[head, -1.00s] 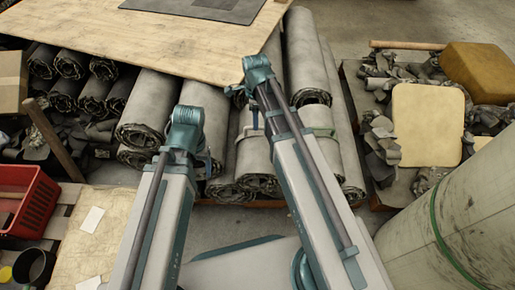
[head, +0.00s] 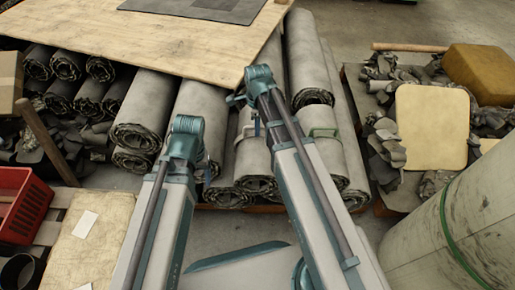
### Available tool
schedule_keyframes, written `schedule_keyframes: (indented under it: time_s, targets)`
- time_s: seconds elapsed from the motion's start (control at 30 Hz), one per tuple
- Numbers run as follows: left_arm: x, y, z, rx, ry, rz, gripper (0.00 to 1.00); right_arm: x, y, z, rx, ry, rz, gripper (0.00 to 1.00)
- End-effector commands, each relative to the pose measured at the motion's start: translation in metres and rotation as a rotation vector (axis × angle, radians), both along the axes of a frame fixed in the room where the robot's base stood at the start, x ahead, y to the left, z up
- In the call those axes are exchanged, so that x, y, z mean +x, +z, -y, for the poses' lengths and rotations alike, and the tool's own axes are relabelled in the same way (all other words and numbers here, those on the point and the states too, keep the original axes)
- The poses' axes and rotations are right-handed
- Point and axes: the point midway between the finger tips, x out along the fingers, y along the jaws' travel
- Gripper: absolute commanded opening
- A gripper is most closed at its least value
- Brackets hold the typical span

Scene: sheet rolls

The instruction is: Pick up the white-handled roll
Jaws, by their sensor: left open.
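Several grey sheet rolls lie in the middle of the head view. One roll (head: 252,157) carries a pale band near its front end, and the roll to its right (head: 325,155) carries a band with a green edge (head: 323,133). I cannot make out for certain which handle is white. My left gripper (head: 208,168) is mostly hidden behind its own arm, low beside the rolls left of the banded ones; it is open. My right gripper (head: 256,122) is largely hidden by its wrist and hangs over the pale-banded roll. I cannot tell whether it touches the roll.
A wooden board (head: 170,45) lies over the rolls at the back left. A red crate (head: 22,208) stands at the left. A cream pad (head: 432,126) and a brown block (head: 485,72) lie among scraps at the right.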

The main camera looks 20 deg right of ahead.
Motion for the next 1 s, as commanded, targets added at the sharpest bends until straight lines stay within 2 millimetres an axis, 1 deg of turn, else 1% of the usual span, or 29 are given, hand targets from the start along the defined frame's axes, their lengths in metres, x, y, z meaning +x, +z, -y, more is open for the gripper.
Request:
schedule_keyframes:
  time_s: [0.03,0.1,1.0]
  targets:
    - [0.0000,0.0000,0.0000,0.000,0.000,0.000,0.72,0.0000,0.0000,0.0000,0.000,0.000,0.000,0.09]
    - [0.0000,0.0000,0.0000,0.000,0.000,0.000,0.72,0.0000,0.0000,0.0000,0.000,0.000,0.000,0.00]
    - [0.0000,-0.0001,0.0000,0.000,0.000,0.000,0.72,0.0000,-0.0001,0.0000,0.000,0.000,0.000,0.00]
